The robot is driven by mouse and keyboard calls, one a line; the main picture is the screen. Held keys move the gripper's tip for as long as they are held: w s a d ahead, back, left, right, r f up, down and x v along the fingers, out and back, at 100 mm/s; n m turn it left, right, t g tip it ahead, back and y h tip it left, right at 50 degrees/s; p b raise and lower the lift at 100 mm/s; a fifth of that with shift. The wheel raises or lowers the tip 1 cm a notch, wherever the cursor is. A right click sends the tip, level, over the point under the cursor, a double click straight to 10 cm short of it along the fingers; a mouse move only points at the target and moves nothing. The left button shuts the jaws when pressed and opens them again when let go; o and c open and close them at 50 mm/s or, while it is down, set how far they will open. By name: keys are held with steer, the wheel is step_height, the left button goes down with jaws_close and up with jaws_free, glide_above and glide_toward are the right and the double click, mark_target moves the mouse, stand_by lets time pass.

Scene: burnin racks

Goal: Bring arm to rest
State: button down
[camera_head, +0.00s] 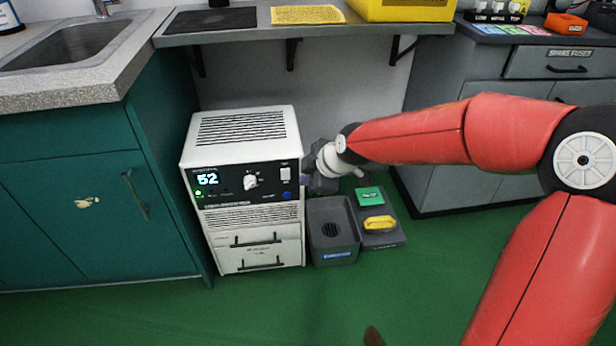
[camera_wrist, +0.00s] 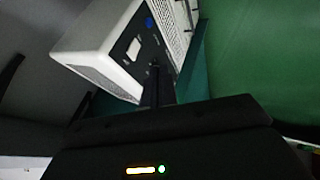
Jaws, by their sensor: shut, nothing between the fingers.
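My red arm reaches in from the right in the head view. My gripper (camera_head: 316,180) is at its end, dark and small, just right of the white burn-in unit (camera_head: 245,124). In the wrist view my gripper (camera_wrist: 156,72) shows as a dark narrow pair of fingers held together, with nothing between them. The white unit's front panel (camera_wrist: 133,48) lies beyond the fingertips there. Whether the fingers touch the unit cannot be told.
A dark tray (camera_head: 334,256) and a base with a green block (camera_head: 369,195) and yellow block (camera_head: 379,223) stand below my gripper. A grey shelf (camera_head: 300,32) hangs above. Teal cabinet (camera_head: 90,215) left, grey cabinet (camera_head: 440,160) right. Green floor in front is mostly clear.

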stand_by(0.3)
steer(key=s+d+r+m+h, duration=0.2)
steer(key=s+d+r+m, duration=0.2)
steer(key=s+d+m, duration=0.5)
steer(key=s+d+r+m+h, duration=0.3)
steer(key=s+d+m, duration=0.7)
steer(key=s, duration=0.7)
step_height(320, 180, up, 2)
steer(key=shift+d+r+m+t+h, duration=0.2)
steer(key=shift+d+m+t+h, duration=0.15)
steer(key=shift+d, duration=0.5)
